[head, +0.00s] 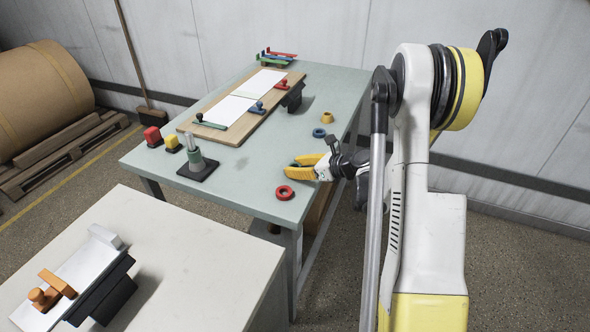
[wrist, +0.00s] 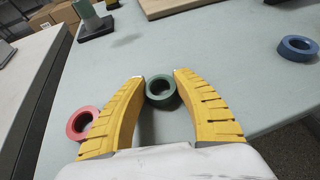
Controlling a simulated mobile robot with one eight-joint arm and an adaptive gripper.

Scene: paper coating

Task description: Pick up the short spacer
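My gripper (head: 291,166) is low over the front part of the green table, its yellow fingers apart. In the wrist view a green ring (wrist: 149,97) lies on the table between the fingertips, with space beside it; it is hidden in the head view. A red ring (head: 284,192) lies nearer the front edge and shows beside the left finger in the wrist view (wrist: 72,125). A blue ring (head: 319,133) lies behind the gripper, also at the right of the wrist view (wrist: 298,48). A taller yellow ring (head: 327,118) stands further back. Which ring is the short spacer is not marked.
A post with a green collar (head: 195,159) stands on a black plate, left of my gripper. Red (head: 152,135) and yellow (head: 172,141) blocks sit nearby. A wooden board (head: 229,132) with white sheets lies behind. A white table (head: 200,240) stands in front.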

